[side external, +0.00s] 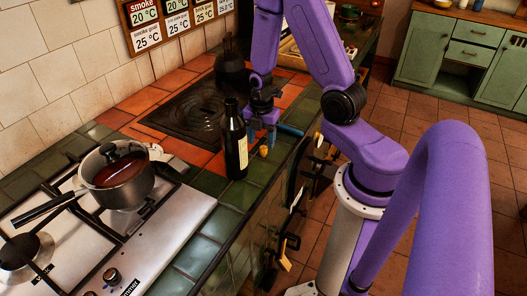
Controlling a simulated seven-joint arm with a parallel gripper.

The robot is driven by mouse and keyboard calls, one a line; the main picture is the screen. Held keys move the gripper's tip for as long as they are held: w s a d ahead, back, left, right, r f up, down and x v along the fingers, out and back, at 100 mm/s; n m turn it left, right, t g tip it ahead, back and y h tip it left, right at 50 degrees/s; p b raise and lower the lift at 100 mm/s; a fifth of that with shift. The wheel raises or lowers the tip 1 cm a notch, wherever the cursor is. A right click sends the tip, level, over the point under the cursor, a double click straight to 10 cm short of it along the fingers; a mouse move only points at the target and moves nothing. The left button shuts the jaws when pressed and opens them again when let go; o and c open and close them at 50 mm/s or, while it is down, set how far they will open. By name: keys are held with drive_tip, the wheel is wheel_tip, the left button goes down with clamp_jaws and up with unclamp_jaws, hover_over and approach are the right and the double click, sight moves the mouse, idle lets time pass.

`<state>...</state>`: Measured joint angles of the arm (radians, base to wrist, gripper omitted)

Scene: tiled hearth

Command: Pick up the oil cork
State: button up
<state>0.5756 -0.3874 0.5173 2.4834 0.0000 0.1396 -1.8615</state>
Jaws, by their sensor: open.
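A dark bottle (234,142) with a cream label stands upright on the green tiles near the counter's front edge. A small tan piece that looks like the cork (263,151) sits just right of the bottle, on or close to the tiles. My gripper (262,134) points down, open and empty, just above the tan piece and close beside the bottle. Its fingertips are small and dark here, so I cannot tell whether they touch the tan piece.
A pot (118,178) with a long handle and a glass lid stands on the gas hob (150,232) at the left. A dark kettle-like vessel (231,70) stands behind on the dark hotplate (188,112). A blue handle (290,130) lies right of my gripper, near the counter edge.

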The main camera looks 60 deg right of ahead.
sight(263, 148)
drive_tip(key=shift+s+d+f, duration=0.1)
drive_tip(key=shift+s+f, duration=0.05)
drive_tip(key=shift+f, duration=0.4)
drive_tip(key=shift+s+d+f, duration=0.1)
drive_tip(key=shift+s+f, duration=0.05)
drive_tip(key=shift+f, duration=1.35)
drive_tip(key=shift+w, duration=0.1)
clamp_jaws()
